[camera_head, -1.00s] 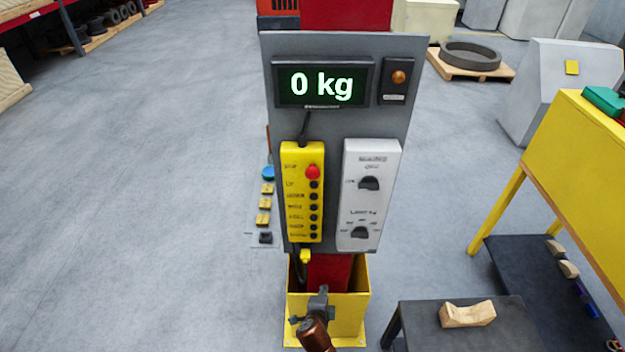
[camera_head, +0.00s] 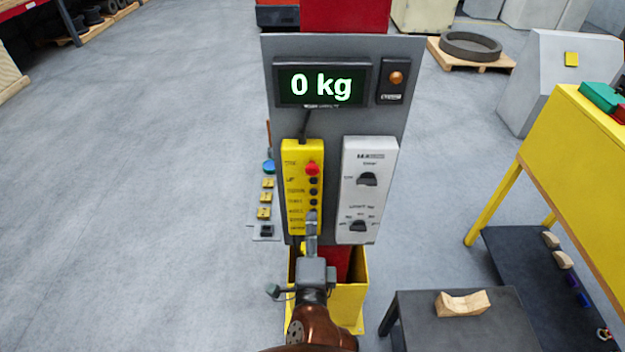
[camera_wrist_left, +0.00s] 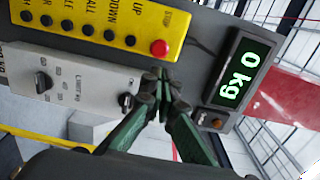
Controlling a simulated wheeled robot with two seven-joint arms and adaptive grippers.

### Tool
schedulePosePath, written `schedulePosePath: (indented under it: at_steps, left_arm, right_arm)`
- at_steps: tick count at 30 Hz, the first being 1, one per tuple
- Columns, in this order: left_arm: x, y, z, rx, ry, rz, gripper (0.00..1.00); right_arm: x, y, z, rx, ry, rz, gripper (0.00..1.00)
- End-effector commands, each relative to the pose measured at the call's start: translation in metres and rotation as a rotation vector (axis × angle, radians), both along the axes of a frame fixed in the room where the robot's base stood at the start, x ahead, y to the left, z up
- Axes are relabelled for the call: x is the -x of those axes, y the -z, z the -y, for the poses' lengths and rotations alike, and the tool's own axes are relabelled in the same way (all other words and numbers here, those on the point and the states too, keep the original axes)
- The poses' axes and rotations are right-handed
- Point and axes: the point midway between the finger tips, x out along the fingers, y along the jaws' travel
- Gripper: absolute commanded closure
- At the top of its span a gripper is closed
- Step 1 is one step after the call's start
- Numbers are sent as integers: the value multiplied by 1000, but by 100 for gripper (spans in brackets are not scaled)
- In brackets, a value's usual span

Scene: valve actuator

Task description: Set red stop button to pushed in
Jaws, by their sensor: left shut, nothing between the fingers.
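The red stop button (camera_head: 312,168) is at the top of the yellow control box (camera_head: 290,190), above a column of black buttons. It also shows in the left wrist view (camera_wrist_left: 159,48) at the end of the yellow box. My left gripper (camera_head: 312,215) is shut and empty, in front of the lower part of the yellow box in the head view, covering some lower buttons. In the left wrist view its closed fingertips (camera_wrist_left: 162,72) appear just below the red button. I cannot tell the gap between them. My right gripper is not in view.
A grey panel carries the box, a display (camera_head: 321,84) reading 0 kg, an orange lamp (camera_head: 396,78) and a white box with two knobs (camera_head: 367,190). A dark table (camera_head: 415,330) with a wooden block (camera_head: 462,303) stands at the lower right. The floor at left is clear.

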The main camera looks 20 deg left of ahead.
Motion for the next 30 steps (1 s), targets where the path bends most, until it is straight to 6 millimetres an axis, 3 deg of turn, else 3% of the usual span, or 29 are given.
schedulePosePath:
  at_steps: [5, 10, 24, 30]
  left_arm:
    - [-2, 0, 0, 0, 1, 0, 100]
    - [-16, -1, -4, -2, 0, -1, 100]
    - [-105, -2, -30, -3, -1, 0, 100]
    - [-128, -1, -37, -2, 0, -1, 100]
  right_arm:
    - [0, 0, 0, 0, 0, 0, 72]
    - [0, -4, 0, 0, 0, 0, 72]
    - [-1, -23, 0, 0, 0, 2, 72]
    - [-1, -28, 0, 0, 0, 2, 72]
